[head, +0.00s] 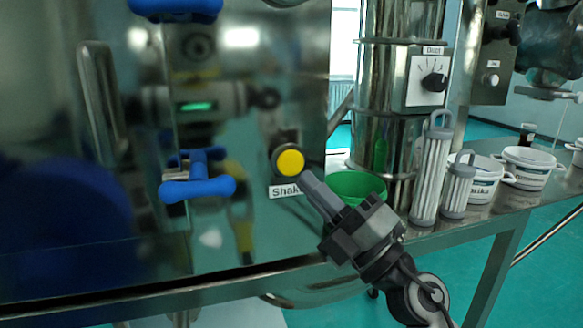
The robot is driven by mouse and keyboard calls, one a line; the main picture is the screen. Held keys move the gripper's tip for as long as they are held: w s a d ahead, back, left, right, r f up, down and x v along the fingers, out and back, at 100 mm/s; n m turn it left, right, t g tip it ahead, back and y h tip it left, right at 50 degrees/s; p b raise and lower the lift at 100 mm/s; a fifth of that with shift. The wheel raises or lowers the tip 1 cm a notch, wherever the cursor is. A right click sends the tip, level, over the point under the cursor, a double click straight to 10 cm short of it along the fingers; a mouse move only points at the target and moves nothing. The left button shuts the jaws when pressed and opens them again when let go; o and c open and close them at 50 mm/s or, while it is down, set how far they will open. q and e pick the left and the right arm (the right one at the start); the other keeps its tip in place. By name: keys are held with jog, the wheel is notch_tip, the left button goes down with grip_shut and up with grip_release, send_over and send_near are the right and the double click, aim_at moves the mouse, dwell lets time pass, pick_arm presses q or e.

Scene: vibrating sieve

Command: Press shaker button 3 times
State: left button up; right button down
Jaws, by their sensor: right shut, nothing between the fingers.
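The shaker button (290,162) is a round yellow cap in a dark ring on the shiny metal cabinet front. A white label (284,191) under it reads "Shak", and its right end is hidden behind my gripper. My right gripper (309,181) comes in from the lower right. It is shut and empty, with its fingertips just right of and slightly below the button. I cannot tell whether the tips touch the panel. My left gripper is not in view.
Blue handles (198,188) stick out of the cabinet left of the button. A green bowl (354,187) is behind my gripper. Grey cylindrical filters (432,172) and white buckets (529,167) stand on the metal table at right. A dial box (427,77) is above.

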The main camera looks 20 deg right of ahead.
aim_at(289, 160)
jog(key=w, duration=0.4)
jog(key=shift+w, duration=0.1)
dwell(0.8)
dwell(1.2)
jog(key=shift+w+a, duration=0.1)
jog(key=shift+w, duration=0.35)
jog(key=shift+w, duration=0.3)
dwell(0.4)
jog(key=shift+w+b, duration=0.35)
jog(key=shift+w, duration=0.15)
dwell(0.3)
jog(key=shift+s, duration=0.15)
dwell(0.3)
jog(key=shift+s+p, duration=0.5)
jog(key=shift+s, duration=0.55)
